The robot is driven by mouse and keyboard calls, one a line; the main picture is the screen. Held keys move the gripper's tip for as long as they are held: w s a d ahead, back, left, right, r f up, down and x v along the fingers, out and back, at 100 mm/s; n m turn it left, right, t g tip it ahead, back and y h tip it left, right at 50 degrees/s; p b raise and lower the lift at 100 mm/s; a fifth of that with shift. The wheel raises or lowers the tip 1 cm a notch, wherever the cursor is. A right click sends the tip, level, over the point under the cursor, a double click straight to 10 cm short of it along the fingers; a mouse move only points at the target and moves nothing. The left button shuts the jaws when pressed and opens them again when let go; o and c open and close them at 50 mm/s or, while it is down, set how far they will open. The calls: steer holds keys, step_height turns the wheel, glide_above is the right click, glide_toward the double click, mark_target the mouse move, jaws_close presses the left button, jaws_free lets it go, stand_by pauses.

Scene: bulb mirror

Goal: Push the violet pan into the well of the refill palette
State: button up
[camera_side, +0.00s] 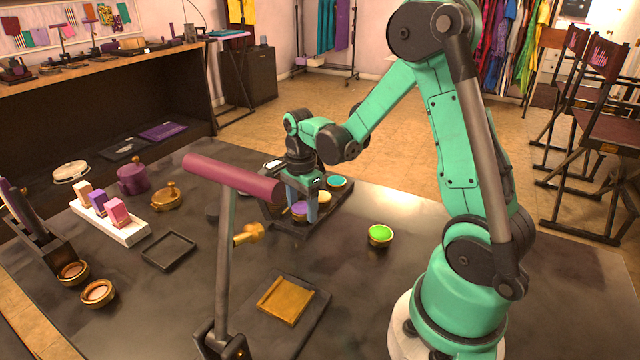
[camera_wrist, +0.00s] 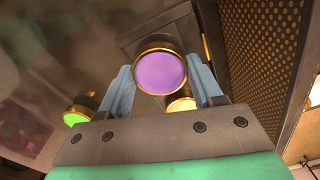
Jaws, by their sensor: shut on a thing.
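The violet pan (camera_side: 299,209) has a brass rim and a violet face. In the wrist view the violet pan (camera_wrist: 160,73) sits between the two blue fingers of my gripper (camera_wrist: 161,84). My gripper (camera_side: 302,212) points down in the side view, shut on this pan. The dark refill palette (camera_side: 312,228) lies on the table beneath, holding a cyan pan (camera_side: 337,182) and a cream pan (camera_side: 323,197). The violet pan is at the palette's front left part. My fingers hide the well under it, and I cannot tell how deep it sits.
A green pan (camera_side: 380,234) stands alone on the table to the right. A post with a maroon bar (camera_side: 232,178) stands in front, to the left of the palette. A gold plate (camera_side: 285,300) lies near the front. Table between green pan and gold plate is clear.

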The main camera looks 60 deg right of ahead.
mark_target(302, 208)
steer(key=shift+f, duration=0.5)
steer(key=o, duration=1.3)
steer(key=shift+r, duration=2.75)
